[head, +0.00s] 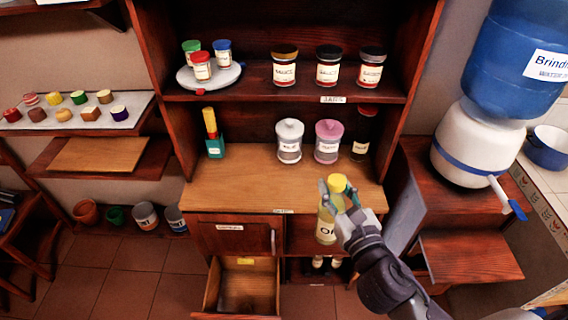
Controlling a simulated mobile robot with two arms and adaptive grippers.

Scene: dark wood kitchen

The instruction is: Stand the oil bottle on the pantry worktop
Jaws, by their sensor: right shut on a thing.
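The oil bottle (326,226) is pale yellow-green with a yellow cap and a white label. My right gripper (337,196) is shut on the oil bottle and holds it upright at the front edge of the pantry worktop. The pantry worktop (240,181) is light wood, inside the dark wood unit. My left gripper is not in the head view.
White (289,142) and pink (328,143) lidded jars, a dark bottle (361,138) and a green holder (214,146) stand along the worktop's back. Its front and left are clear. An open drawer (244,262) juts out below left. A water dispenser (470,148) stands right.

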